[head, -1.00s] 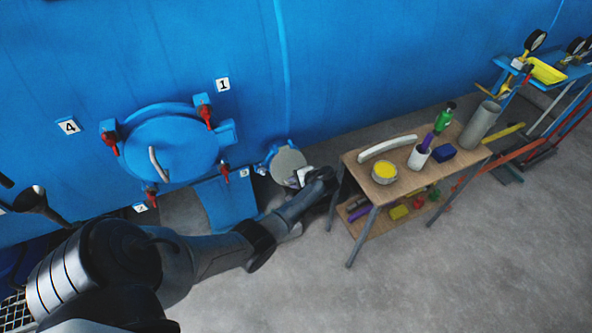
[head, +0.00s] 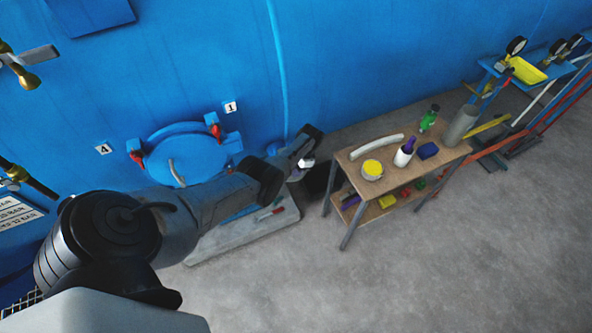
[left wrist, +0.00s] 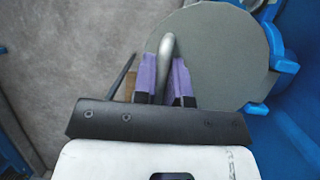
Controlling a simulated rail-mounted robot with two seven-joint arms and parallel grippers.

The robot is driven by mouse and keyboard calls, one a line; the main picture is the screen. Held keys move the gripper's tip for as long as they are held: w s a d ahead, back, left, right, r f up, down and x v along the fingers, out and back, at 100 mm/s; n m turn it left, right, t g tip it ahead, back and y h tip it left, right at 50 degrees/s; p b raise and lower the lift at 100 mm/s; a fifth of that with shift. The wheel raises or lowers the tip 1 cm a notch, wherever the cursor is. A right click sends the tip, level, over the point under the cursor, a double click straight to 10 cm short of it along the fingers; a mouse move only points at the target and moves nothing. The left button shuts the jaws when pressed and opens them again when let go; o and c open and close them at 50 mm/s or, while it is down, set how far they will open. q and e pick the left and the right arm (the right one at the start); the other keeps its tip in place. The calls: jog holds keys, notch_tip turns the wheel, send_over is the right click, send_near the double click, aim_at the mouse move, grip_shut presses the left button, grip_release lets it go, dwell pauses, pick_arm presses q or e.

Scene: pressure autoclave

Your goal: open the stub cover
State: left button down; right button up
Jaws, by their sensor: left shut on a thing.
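The stub cover (left wrist: 225,50) is a flat grey disc in the left wrist view, with a rounded metal handle (left wrist: 167,44) at its left side. The purple finger pads of my left gripper (left wrist: 168,82) are on both sides of the handle and shut on it. In the head view my left gripper (head: 304,162) is at the blue tank wall, right of the big round hatch (head: 186,152). My arm and hand hide most of the cover there. My right gripper is not in view.
A wooden table (head: 405,172) stands close to the right of my left gripper, with a yellow-filled pot (head: 372,169), a cup, a green bottle and a grey cylinder. A grey slab (head: 235,237) lies on the floor below the arm. Floor in front is clear.

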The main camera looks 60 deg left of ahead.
pick_arm(q)
jog(key=shift+a+r+p, duration=0.2)
jog(key=shift+r+p, duration=0.15)
jog(key=shift+r, duration=0.3)
jog(key=shift+a+r+p, duration=0.2)
jog(key=shift+r+p, duration=0.15)
jog(key=shift+r, duration=0.25)
jog(key=shift+a+r+p, duration=0.25)
jog(key=shift+r+p, duration=0.05)
jog(key=shift+r, duration=0.15)
jog(key=c, duration=1.2)
grip_release()
jog(key=shift+w+r, duration=0.15)
jog(key=shift+r, duration=0.25)
jog(key=p+v, duration=0.1)
jog(key=v, duration=1.2)
jog(key=shift+a+p, duration=0.2)
jog(key=shift+p, duration=0.2)
